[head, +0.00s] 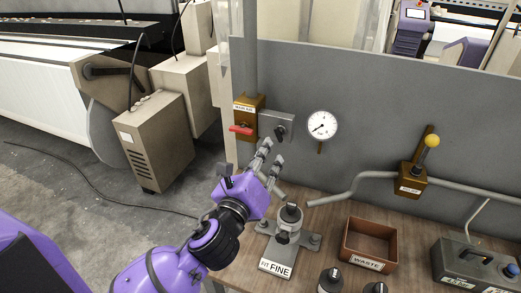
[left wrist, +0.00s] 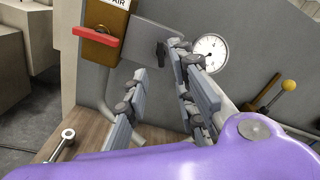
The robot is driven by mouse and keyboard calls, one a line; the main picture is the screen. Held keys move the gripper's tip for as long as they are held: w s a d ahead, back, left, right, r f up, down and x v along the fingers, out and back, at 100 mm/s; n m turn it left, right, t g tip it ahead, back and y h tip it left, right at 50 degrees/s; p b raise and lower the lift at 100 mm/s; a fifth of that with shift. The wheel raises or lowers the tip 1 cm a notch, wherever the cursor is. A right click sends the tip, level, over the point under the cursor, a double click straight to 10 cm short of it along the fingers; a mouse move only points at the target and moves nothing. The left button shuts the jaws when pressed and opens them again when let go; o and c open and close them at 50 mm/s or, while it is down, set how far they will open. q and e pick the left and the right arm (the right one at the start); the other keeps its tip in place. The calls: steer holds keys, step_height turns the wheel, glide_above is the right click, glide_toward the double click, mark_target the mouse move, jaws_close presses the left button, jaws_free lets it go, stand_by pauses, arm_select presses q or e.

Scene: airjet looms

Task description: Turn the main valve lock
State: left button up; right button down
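A brass-coloured valve block (head: 248,103) labelled as main air is on the grey panel, with a red handle (head: 242,129) lying level across it; the handle also shows in the left wrist view (left wrist: 96,36). Beside it to the right is a grey lock plate (head: 268,121) with a small dark knob (head: 281,129), also seen in the left wrist view (left wrist: 161,50). My left gripper (head: 272,155) is just below the plate, pointing up at it. Its fingers are apart with nothing between them, and no contact with the knob shows. My right gripper is out of view.
A round gauge (head: 322,125) is right of the plate. A yellow-knobbed lever (head: 432,141) and a pipe (head: 350,187) are further right. On the wooden bench below are a filter unit (head: 289,221), a waste bin (head: 347,239) and a dark box (head: 470,262).

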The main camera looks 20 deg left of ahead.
mark_target(277, 136)
arm_select(q)
steer(key=shift+w+d, duration=0.2)
steer(key=shift+w, duration=3.7)
